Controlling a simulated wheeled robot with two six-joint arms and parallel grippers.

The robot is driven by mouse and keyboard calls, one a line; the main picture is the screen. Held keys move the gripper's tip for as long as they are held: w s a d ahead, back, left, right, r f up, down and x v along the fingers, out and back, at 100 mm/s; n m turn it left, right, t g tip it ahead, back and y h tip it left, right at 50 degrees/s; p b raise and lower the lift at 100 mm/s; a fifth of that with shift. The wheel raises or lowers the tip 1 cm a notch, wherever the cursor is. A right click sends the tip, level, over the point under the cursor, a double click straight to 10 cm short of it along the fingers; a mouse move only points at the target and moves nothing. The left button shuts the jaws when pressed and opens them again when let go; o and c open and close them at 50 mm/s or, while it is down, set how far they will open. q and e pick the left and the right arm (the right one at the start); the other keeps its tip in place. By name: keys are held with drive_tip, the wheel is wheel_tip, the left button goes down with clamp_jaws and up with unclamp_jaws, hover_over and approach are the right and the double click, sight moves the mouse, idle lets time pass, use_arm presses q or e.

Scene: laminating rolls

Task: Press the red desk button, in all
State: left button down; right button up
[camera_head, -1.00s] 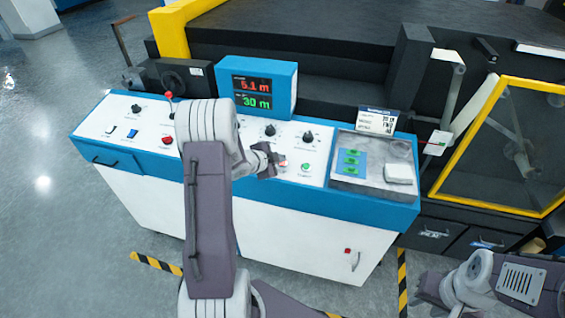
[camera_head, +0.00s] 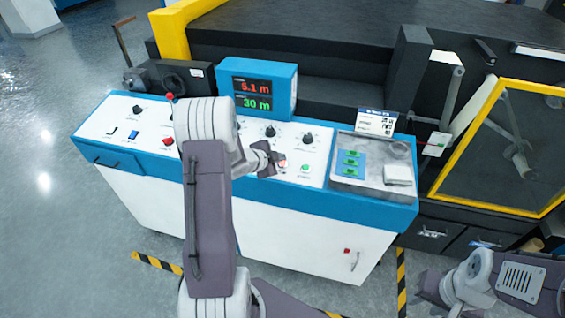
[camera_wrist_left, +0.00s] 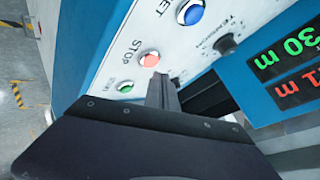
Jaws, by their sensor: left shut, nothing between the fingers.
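The red desk button marked STOP (camera_wrist_left: 149,59) shows in the left wrist view as a pale red disc in a metal ring. In the head view it is a small reddish spot (camera_head: 283,164) on the sloping white panel. My left gripper (camera_wrist_left: 163,82) is shut and empty, its fingertips right beside the lower edge of the button. Whether they touch it cannot be told. In the head view my left gripper (camera_head: 277,162) is just left of the button and partly covers it. My right gripper (camera_head: 430,290) is low at the right, away from the desk; its fingers are unclear.
A green button (camera_wrist_left: 126,87) and a blue button (camera_wrist_left: 190,12) flank STOP. Another red button (camera_head: 168,142) is at the panel's left. Black knobs (camera_head: 308,138) and a display box (camera_head: 258,88) stand behind. A grey tray (camera_head: 346,185) is at the right.

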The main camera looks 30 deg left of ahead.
wheel_tip(320, 180, up, 4)
drive_tip(key=p, duration=0.4)
idle(0.7)
